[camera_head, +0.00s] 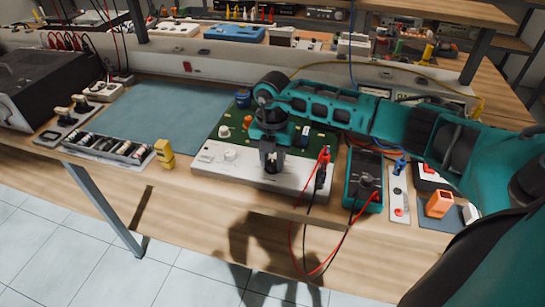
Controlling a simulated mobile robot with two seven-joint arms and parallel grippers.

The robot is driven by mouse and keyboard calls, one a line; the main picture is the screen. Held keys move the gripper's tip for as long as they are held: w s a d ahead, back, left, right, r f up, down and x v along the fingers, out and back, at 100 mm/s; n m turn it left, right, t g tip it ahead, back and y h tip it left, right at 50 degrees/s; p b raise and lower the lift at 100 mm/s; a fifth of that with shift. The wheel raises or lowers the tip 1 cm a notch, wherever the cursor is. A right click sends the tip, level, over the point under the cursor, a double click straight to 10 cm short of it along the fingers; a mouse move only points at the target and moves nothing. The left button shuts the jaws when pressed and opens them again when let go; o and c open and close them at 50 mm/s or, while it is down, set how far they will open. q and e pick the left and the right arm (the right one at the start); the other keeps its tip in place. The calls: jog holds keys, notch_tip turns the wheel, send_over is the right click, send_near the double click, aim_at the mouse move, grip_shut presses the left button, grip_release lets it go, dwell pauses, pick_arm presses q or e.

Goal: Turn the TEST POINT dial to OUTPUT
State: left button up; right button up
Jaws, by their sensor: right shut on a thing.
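A white panel (213,167) stands along the bench's front edge, with a green circuit board (232,130) behind it. A white round dial (230,155) shows on the panel's left part. My right gripper (269,166) points down onto the panel, right of that dial, and is shut on a small part there, apparently a dial. The gripper hides most of this part, so its pointer direction cannot be told. The panel's labels, including TEST POINT and OUTPUT, are too small to read. My left gripper is not in view.
Red and black probes (323,166) stand at the panel's right end, with leads hanging over the front edge. A teal multimeter (363,185) is to the right. A yellow block (164,153) is left of the panel. The blue mat (160,115) is clear.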

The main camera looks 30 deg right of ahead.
aim_at(272, 163)
jog(key=shift+w+d+r, duration=0.1)
jog(key=o, duration=1.1)
jog(key=shift+c, duration=0.2)
notch_tip(272, 163, up, 13)
dwell(0.4)
